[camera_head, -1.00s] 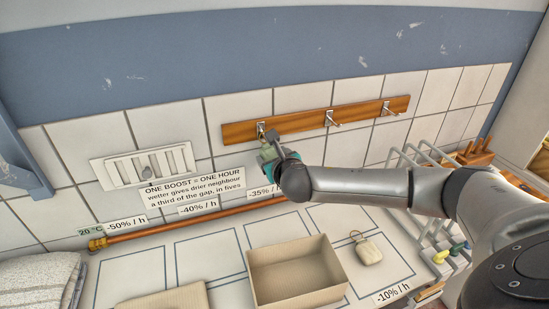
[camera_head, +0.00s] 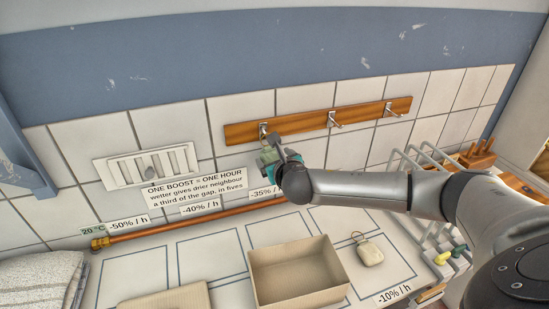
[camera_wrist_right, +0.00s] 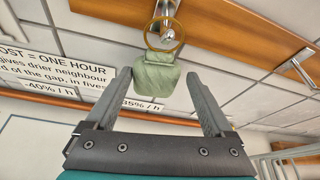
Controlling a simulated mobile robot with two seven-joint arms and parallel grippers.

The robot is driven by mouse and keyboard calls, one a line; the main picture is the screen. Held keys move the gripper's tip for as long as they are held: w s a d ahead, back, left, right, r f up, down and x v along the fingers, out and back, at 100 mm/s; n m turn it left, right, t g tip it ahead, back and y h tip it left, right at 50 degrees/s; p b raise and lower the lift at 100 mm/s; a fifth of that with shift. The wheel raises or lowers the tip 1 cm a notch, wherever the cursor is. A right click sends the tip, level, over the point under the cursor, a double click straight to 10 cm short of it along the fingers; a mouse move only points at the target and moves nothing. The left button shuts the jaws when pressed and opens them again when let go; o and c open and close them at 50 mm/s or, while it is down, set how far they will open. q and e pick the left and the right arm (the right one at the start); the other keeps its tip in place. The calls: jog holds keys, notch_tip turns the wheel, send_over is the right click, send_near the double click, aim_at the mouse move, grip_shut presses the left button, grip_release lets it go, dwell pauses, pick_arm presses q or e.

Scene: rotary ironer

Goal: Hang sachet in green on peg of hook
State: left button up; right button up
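The green sachet (camera_wrist_right: 157,76) hangs below its brass ring at the left hook (camera_wrist_right: 167,36) of the wooden rail. In the right wrist view the ring (camera_wrist_right: 181,36) appears to be around the hook's peg. My right gripper (camera_wrist_right: 160,73) is open, with a finger on each side of the sachet and a visible gap to both. In the head view the right gripper (camera_head: 271,156) is just below the left hook (camera_head: 262,131) and partly hides the sachet (camera_head: 267,157). My left gripper is not in view.
The rail (camera_head: 300,123) has two more bare hooks (camera_head: 335,121) to the right. Below are an open cardboard box (camera_head: 297,274), a pale sachet (camera_head: 370,252) with a ring and a copper pipe (camera_head: 165,228). A drying rack (camera_head: 430,158) stands at right.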

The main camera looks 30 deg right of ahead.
jog(key=shift+o, duration=0.8)
jog(key=shift+s, duration=0.1)
jog(key=v, duration=1.5)
jog(key=shift+p, duration=0.3)
jog(key=shift+a, duration=0.15)
